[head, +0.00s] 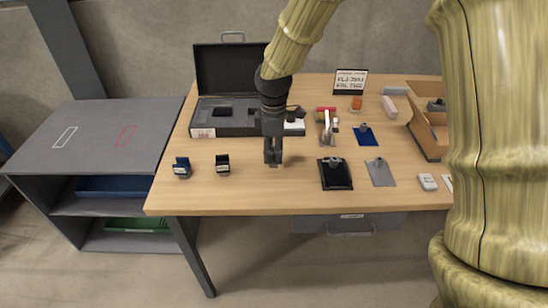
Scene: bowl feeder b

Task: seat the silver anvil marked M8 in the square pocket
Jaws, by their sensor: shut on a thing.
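My gripper (273,158) points down over the middle of the table, in front of the open case. It is shut on a small piece that its fingers mostly hide; no marking on it can be read. The black case (201,115) lies open at the back left, lid up. Dark recesses show in its grey insert, but I cannot tell which one is the square pocket. My wrist covers its right part. A blue block (181,168) and a black block (222,165) with pale labels stand at the front left.
On the wooden table (250,197), a black pad (336,182), a grey pad (381,178) and a blue pad (368,138) carry small things. A white device (427,182) lies front right. The front middle is clear.

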